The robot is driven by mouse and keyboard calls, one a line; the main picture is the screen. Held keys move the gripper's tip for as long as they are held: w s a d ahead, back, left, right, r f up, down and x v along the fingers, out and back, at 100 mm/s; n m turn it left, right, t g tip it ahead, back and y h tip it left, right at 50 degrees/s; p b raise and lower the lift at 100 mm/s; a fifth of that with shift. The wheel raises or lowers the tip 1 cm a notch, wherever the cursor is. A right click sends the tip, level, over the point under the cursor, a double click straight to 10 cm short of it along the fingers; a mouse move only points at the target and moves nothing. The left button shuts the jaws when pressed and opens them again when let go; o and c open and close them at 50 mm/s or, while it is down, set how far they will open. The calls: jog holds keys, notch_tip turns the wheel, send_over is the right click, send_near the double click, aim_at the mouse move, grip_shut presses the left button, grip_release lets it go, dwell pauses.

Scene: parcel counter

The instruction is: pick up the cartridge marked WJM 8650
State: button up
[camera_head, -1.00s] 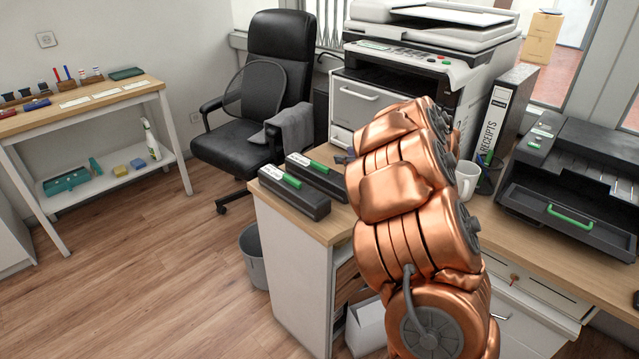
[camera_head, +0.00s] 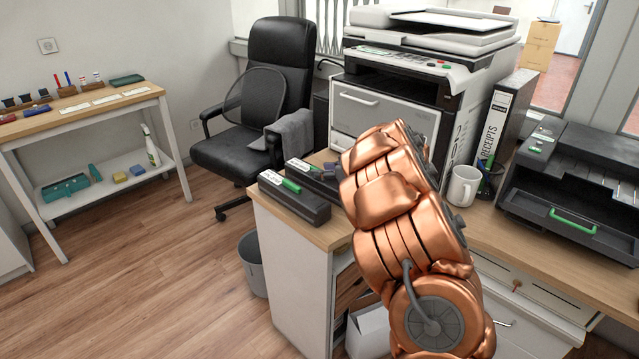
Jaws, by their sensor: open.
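Two dark grey cartridges with green strips and white labels lie side by side on the left end of the wooden counter. The front cartridge (camera_head: 300,207) is in full view. The rear cartridge (camera_head: 317,183) is partly covered by my arm and gripper. The print on both labels is too small to read, so I cannot tell which is WJM 8650.
A large printer (camera_head: 400,95) stands behind the cartridges. A white mug (camera_head: 464,186), a pen holder (camera_head: 488,180), a RECEIPTS binder (camera_head: 497,125) and a black tray printer (camera_head: 570,185) stand to the right. A chair (camera_head: 270,100) and a bin (camera_head: 252,262) are left of the counter.

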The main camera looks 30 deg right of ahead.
jog(key=shift+w, duration=0.1)
jog(key=shift+c, duration=0.4)
grip_shut()
